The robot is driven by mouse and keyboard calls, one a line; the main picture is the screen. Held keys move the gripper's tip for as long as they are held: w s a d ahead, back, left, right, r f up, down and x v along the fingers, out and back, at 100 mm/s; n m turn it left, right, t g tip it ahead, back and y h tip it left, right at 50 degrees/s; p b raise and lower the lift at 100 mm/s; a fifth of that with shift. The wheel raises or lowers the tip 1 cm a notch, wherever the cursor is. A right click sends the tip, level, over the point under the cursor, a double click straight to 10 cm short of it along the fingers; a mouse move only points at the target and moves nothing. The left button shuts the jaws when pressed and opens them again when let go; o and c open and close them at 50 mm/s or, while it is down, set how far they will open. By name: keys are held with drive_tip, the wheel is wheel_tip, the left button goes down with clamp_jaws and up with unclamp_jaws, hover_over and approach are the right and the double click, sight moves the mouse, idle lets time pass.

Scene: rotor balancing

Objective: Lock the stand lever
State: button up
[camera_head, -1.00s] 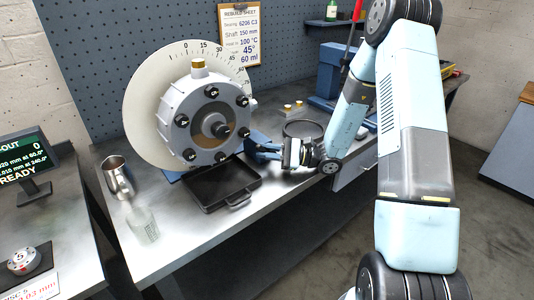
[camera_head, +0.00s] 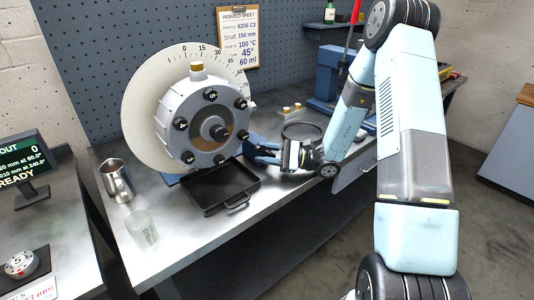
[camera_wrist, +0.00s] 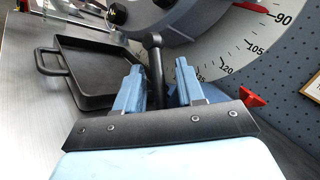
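The stand carries a grey rotor housing (camera_head: 203,118) with black knobs, in front of a white degree dial (camera_head: 140,125). In the wrist view, a black lever (camera_wrist: 155,62) with a rounded end stands between the two blue fingers of my gripper (camera_wrist: 158,82). The fingers are apart, and gaps show on both sides of the lever. In the head view my gripper (camera_head: 262,150) is at the lower right of the housing, pointing left. I cannot make out the lever there. A red pointed part (camera_wrist: 252,97) shows to the right of my fingers in the wrist view.
A black tray (camera_head: 222,188) with a handle lies in front of the stand, close to my gripper. A dark round pan-like thing (camera_head: 302,132) is behind my wrist. The bench front is clear.

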drive_tip(key=shift+v, duration=3.85)
